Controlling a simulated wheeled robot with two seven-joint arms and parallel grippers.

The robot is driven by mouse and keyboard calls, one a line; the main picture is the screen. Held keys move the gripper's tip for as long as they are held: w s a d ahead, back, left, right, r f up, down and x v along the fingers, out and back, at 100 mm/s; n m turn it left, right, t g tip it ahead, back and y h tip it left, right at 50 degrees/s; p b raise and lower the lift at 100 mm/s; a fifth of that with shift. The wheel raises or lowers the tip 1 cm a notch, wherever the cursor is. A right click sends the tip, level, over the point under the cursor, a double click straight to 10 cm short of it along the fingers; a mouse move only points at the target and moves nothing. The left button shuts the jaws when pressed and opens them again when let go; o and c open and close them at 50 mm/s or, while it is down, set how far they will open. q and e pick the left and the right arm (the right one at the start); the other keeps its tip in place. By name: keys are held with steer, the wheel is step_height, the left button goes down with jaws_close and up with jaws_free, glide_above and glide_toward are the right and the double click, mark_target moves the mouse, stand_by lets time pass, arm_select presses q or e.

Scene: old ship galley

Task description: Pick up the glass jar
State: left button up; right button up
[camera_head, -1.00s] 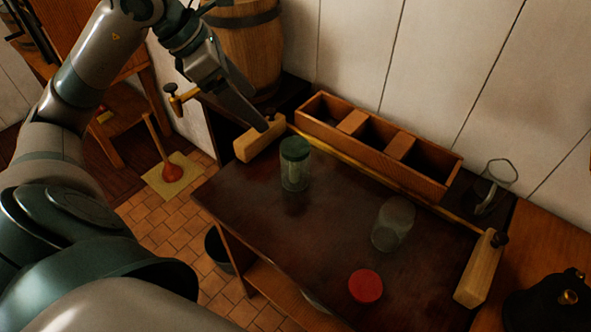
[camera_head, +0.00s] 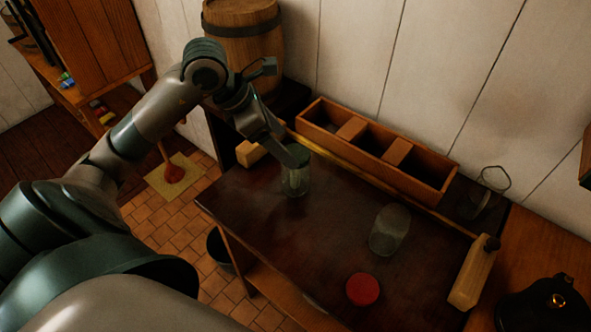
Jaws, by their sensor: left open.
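A clear glass jar (camera_head: 295,182) stands upright on the dark worktop (camera_head: 330,235), near its back left. A second clear glass jar (camera_head: 389,231), with no lid on it, stands farther right. A red round lid (camera_head: 363,289) lies flat in front of that second jar. My left gripper (camera_head: 287,156) is open at the top of the left jar and covers most of its green lid. I cannot tell whether the fingers touch the jar. My right gripper is not in view.
A wooden divided box (camera_head: 375,150) runs along the back by the wall. A glass jug (camera_head: 485,190) stands at the back right. A barrel (camera_head: 245,45) stands behind my left arm.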

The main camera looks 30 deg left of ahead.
mark_target(296, 153)
arm_select(q)
steer(key=shift+w+d+f, duration=0.15)
steer(key=shift+w+f, duration=0.1)
steer(key=shift+f, duration=0.3)
steer(key=shift+w+d+f+p, duration=0.15)
steer(key=shift+w+f+p, duration=0.1)
steer(key=shift+p, duration=0.15)
steer(key=p+x, duration=0.2)
steer(key=x, duration=0.1)
steer(key=shift+w+d+f, duration=0.1)
steer(key=shift+w+f, duration=0.1)
steer(key=shift+f, duration=0.05)
steer(key=shift+w+d+f, duration=0.1)
steer(key=shift+w+f, duration=0.05)
steer(key=shift+f, duration=0.25)
steer(key=c, duration=1.7)
steer(key=shift+o, duration=0.2)
steer(key=shift+r, duration=0.15)
